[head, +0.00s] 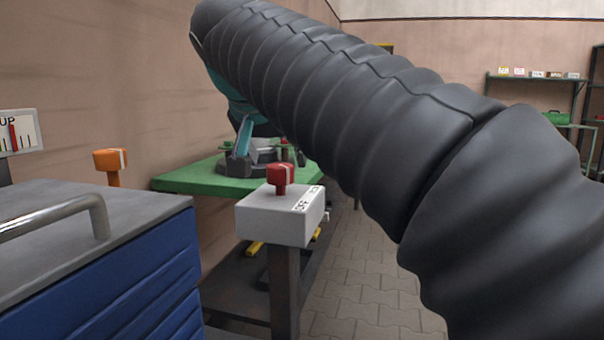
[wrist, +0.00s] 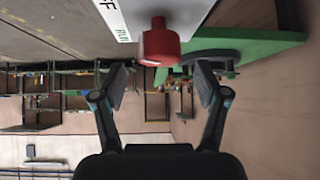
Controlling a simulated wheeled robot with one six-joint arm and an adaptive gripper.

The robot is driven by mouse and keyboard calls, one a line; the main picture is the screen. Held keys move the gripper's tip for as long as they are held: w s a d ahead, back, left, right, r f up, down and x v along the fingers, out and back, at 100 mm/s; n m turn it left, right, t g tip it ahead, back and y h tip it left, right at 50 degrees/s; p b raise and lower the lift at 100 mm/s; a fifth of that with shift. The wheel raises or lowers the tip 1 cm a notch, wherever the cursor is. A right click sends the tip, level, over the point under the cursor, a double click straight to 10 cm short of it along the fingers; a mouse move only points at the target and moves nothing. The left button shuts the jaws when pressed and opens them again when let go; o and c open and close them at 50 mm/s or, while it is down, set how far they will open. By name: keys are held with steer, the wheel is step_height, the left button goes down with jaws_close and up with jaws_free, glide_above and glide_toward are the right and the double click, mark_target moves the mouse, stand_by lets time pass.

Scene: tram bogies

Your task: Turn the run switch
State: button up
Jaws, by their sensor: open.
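The run switch is a red knob (head: 280,178) on top of a white box (head: 272,222) that stands on a dark post. The box top has dark lettering along one edge. In the wrist view the red knob (wrist: 160,46) shows upside down below the white box (wrist: 185,12), with part of "OFF" and green "RUN" lettering beside it. My gripper (wrist: 162,84) is open and empty. Its two fingers are spread to either side of the knob's line and do not appear to touch it. In the head view my arm crosses the picture and my fingertips cannot be made out.
A green table (head: 185,179) stands behind the box. A grey-topped blue cabinet (head: 110,265) with a metal handle is at the left, with an orange post-mounted knob (head: 110,162) behind it. Paved floor (head: 360,285) lies open at the right. Shelves (head: 540,78) stand far back.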

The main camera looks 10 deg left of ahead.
mark_target(280, 165)
steer(key=shift+x, duration=1.9)
steer(key=shift+c, duration=0.2)
steer(key=c, duration=1.1)
